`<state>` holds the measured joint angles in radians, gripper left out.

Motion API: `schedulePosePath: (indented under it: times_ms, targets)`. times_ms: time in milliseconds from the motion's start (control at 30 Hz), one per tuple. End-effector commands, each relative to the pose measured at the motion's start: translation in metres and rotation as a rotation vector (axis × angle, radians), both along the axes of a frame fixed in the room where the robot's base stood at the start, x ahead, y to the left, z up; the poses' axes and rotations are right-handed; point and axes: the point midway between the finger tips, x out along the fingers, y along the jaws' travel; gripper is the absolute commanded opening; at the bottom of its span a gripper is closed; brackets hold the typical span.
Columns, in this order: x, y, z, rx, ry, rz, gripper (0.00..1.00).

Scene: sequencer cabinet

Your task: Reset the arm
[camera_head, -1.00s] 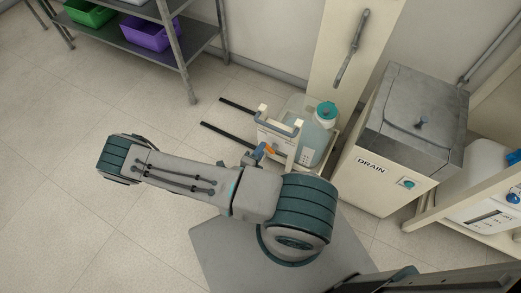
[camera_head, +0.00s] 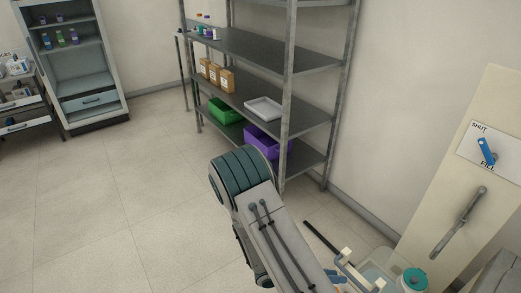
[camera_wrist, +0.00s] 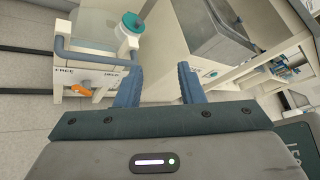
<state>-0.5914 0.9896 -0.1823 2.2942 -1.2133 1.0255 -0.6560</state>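My gripper (camera_wrist: 158,88) shows in the wrist view with two blue fingers spread apart and nothing between them. It is above the floor, in front of the gap between a cart with a clear container (camera_wrist: 105,27) and a white cabinet with a grey top (camera_wrist: 215,35). The cart has a grey-blue handle (camera_wrist: 62,48) and an orange lever (camera_wrist: 82,91). The container's teal cap (camera_head: 412,279) shows at the bottom right there.
A metal shelf rack (camera_head: 262,62) holds a green bin (camera_head: 224,111), a purple bin (camera_head: 262,140), brown boxes and a white tray (camera_head: 263,108). A panel with a blue SHUT/FILL lever (camera_head: 486,151) stands at right. A cabinet (camera_head: 80,65) is at far left. The floor at left is clear.

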Motion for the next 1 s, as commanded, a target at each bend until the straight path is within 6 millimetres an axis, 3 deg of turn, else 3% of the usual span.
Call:
schedulePosePath:
  times_ms: [100,1000]
  targets:
    - [-0.004,0.001,0.035,0.085,-0.154,-0.164,0.35]
    - [-0.057,0.033,0.245,0.645,-1.161,-1.411,0.35]
